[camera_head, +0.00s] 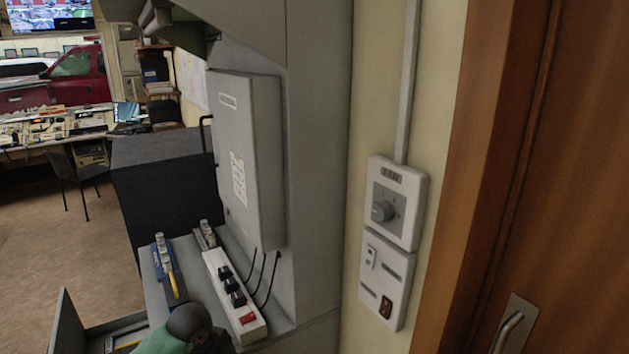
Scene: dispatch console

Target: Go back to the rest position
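Neither of my grippers shows clearly in the head view. A dark rounded shape (190,322) with a green part beside it stands at the bottom edge, over the front of the grey console. I cannot tell whether it is part of my arm. No gripper fingers can be made out there, and anything below the picture's edge is hidden.
A white power strip (245,328) with black plugs lies on the console shelf, below a grey cabinet (262,160). A dial panel (397,201) and a switch panel (387,280) are on the wall. A brown door (570,180) stands right. Open floor (50,250) lies left.

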